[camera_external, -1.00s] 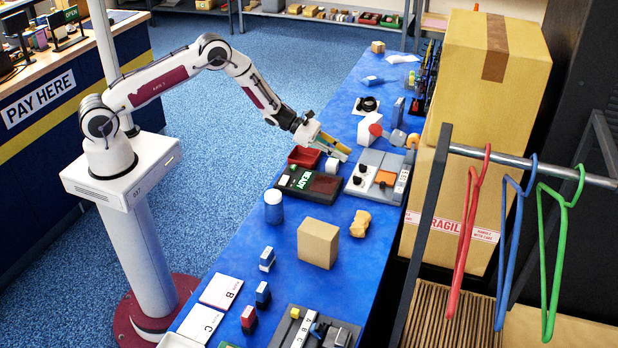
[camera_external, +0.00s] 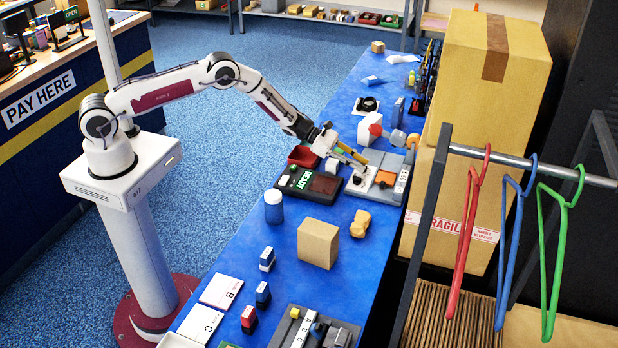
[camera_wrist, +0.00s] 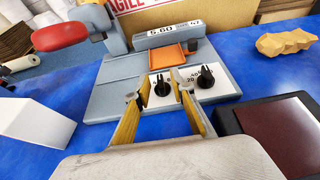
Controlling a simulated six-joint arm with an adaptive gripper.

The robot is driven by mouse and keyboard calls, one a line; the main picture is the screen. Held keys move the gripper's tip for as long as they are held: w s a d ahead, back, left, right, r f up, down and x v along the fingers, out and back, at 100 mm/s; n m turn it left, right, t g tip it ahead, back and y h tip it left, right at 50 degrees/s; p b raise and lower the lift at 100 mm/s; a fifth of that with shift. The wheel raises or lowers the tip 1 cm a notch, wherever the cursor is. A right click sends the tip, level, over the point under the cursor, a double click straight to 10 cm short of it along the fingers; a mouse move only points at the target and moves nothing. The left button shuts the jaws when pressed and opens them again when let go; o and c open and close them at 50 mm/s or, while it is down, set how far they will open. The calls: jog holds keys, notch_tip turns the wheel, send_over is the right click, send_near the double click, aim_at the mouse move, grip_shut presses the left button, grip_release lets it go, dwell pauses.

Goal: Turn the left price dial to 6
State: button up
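The grey price machine (camera_external: 396,160) stands on the blue table, with a white dial panel at its near side. In the wrist view the left price dial (camera_wrist: 162,87) is a black knob on this panel. The right dial (camera_wrist: 206,76) is a similar black knob beside it. My gripper (camera_wrist: 160,82) is open, its two yellow fingers reaching to either side of the left dial, with gaps visible; I cannot tell whether they touch it. In the outside view my gripper (camera_external: 354,154) is over the panel and hides part of it. Dial numbers are mostly unreadable.
The machine's display strip (camera_wrist: 168,34) seems to read 5.60. An orange plate (camera_wrist: 168,56) lies before it. A dark READY device (camera_external: 308,183) is close by, and a white block (camera_wrist: 36,126) stands left in the wrist view. A red-ended handle (camera_wrist: 62,37) rises at the machine's left.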

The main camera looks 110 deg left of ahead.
dwell(0.3)
grip_shut()
jog(key=shift+w+a+r+m+h, duration=0.1)
jog(key=shift+w+m+h, duration=0.05)
jog(key=shift+m+h, duration=0.4)
jog(key=shift+w+a+r+m+h, duration=0.1)
jog(key=shift+m+h, duration=0.35)
jog(key=shift+h, duration=0.2)
jog(key=shift+m+h, duration=0.4)
jog(key=shift+h, duration=0.1)
grip_release()
jog(key=shift+s+f+g, duration=0.1)
jog(key=shift+f+g, duration=0.05)
jog(key=shift+g, duration=0.15)
